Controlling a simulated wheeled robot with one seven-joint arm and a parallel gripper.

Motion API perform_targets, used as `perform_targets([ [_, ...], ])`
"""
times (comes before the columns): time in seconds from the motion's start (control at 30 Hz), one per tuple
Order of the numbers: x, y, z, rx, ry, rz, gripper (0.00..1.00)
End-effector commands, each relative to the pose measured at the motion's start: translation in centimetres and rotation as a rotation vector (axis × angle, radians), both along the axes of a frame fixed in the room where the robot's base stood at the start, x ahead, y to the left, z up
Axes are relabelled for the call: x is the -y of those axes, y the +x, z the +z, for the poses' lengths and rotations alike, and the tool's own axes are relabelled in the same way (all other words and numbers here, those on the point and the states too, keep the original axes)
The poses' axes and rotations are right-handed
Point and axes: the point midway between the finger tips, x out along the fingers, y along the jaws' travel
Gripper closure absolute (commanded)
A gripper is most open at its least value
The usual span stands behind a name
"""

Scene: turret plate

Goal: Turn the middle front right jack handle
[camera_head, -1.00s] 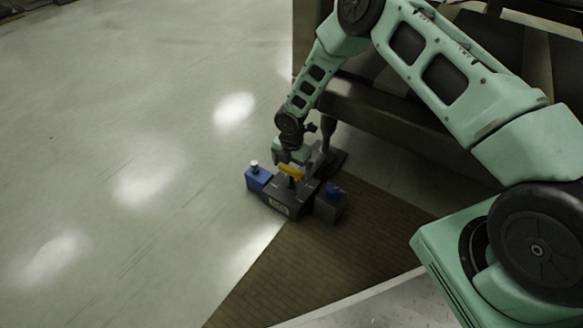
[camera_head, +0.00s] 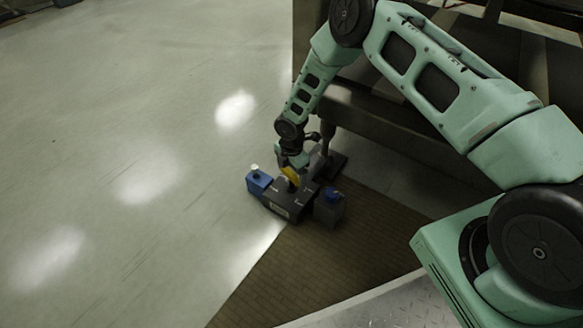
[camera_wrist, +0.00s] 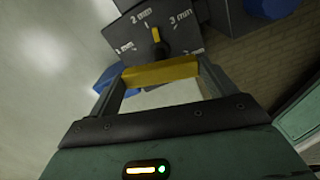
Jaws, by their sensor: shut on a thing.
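The jack is a dark grey box (camera_head: 284,203) with a pale label on its front, standing low on the floor. Its yellow handle (camera_head: 291,174) shows at the tip of my gripper (camera_head: 292,161). In the wrist view the yellow handle (camera_wrist: 161,72) spans between the two fingers, and my gripper (camera_wrist: 160,82) is shut on it. Beyond the handle lies the dark dial face (camera_wrist: 135,38), marked 1 mm at left, 2 mm at top and 3 mm at right. The stem beyond the bar stands between the 2 mm and 3 mm marks.
A blue block (camera_head: 259,181) with a white knob adjoins the jack at left. A dark block with a blue cap (camera_head: 333,195) stands at right. A dark post (camera_head: 327,140) and a large dark structure (camera_head: 400,130) rise behind. The pale floor (camera_head: 120,120) at left is clear.

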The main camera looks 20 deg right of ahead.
Motion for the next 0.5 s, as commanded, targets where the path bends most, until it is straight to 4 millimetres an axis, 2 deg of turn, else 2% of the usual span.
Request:
perform_targets([
  [0.5, -0.03, -0.04, 0.27, -0.001, 0.000, -0.489, 0.39],
])
